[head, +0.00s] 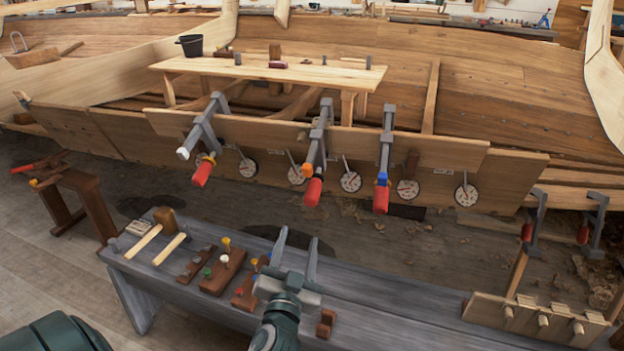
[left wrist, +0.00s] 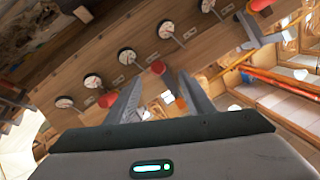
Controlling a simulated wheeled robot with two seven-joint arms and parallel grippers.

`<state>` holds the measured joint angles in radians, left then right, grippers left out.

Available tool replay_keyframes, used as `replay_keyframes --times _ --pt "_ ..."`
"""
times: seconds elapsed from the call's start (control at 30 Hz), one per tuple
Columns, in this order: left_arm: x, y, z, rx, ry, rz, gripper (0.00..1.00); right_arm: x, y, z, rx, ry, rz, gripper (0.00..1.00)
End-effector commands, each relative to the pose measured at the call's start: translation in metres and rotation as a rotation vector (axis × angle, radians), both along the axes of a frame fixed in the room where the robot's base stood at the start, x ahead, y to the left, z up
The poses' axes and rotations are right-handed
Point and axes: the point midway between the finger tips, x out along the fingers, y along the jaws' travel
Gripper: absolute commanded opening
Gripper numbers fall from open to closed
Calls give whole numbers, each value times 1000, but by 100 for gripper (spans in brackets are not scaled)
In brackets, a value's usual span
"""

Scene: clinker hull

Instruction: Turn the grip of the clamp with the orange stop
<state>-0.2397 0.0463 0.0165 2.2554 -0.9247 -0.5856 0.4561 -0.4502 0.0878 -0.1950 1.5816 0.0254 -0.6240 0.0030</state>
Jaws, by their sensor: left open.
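The clamp with the orange stop (head: 309,169) is the middle one of three grey clamps on the hull plank. Its red grip (head: 313,192) hangs below the plank. In the left wrist view, the orange stop (left wrist: 181,101) shows beside one finger, and the red grip (left wrist: 158,68) shows beyond and between the fingertips. My left gripper (head: 298,242) is open and empty, fingers pointing toward the hull. In the head view it is over the grey bench, below the clamp and apart from it. My right gripper is not in view.
A clamp with a white stop (head: 183,153) is to the left, one with a blue stop (head: 382,177) to the right. Round dials (head: 351,182) line the plank. The grey bench (head: 385,293) carries a mallet (head: 165,220) and wooden blocks. Floor shows between bench and hull.

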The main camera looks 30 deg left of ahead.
Motion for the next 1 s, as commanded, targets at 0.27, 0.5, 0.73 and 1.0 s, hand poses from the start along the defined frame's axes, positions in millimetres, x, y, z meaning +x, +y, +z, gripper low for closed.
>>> replay_keyframes --times 0.27,0.5,0.73,1.0 --pt "-21 -1 24 -368 -83 -127 48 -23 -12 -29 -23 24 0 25" --pt "-25 -2 24 -449 -101 -150 48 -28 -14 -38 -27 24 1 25" --pt "-25 -2 24 -447 -100 -149 48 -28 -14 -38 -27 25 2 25" --pt "-15 1 24 -447 -100 -149 48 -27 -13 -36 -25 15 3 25"
